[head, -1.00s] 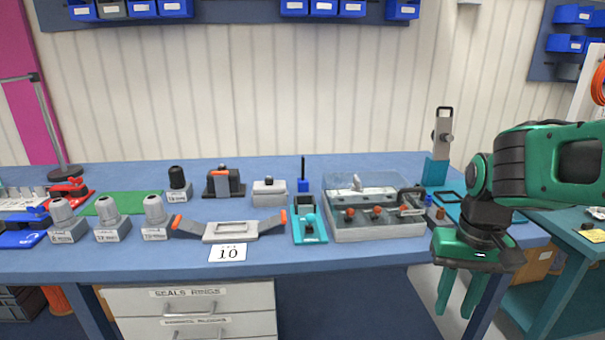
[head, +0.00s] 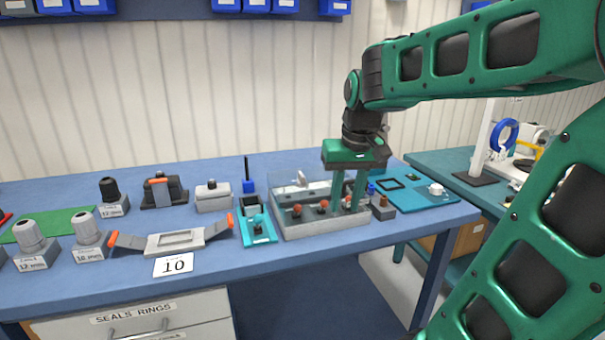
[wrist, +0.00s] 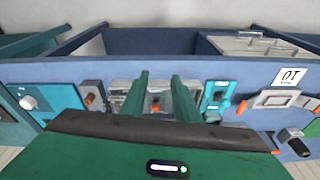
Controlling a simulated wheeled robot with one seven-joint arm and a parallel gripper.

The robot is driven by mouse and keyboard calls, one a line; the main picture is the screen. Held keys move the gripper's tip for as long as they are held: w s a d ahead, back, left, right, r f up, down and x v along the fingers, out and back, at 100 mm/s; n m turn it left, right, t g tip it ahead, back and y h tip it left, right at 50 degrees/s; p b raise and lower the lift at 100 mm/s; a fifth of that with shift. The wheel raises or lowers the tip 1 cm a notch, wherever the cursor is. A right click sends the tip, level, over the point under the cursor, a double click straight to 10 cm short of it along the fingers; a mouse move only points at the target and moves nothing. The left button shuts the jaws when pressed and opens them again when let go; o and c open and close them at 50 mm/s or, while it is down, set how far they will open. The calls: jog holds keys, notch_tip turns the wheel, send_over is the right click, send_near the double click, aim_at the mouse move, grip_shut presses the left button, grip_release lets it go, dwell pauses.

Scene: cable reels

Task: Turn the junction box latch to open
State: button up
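The grey box with a clear cover (head: 300,228), which seems to be the junction box, sits near the table's front edge. It also shows in the wrist view (wrist: 120,88). One orange knob (wrist: 156,104) shows between my fingers in the wrist view. I cannot tell which part is the latch. My gripper (head: 346,206) points down over the box's right part, its two fingers apart and nothing seen held. It also shows in the wrist view (wrist: 159,76). The fingers hide part of the box; contact is unclear.
A teal fixture (head: 258,228) stands close left of the box. A small grey block with an orange knob (head: 382,210) stands close right. A grey tray with orange-tipped handles (head: 175,243) lies farther left. Clear blue table (head: 420,217) lies at the right front.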

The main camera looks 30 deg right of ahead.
jog(key=n+t, duration=0.2)
send_near(302, 175)
jog(key=r, duration=0.1)
jog(key=shift+h, duration=0.3)
jog(key=x, duration=1)
jog(key=shift+s+a, duration=0.1)
jog(key=shift+a, duration=0.15)
jog(key=shift+c, duration=0.7)
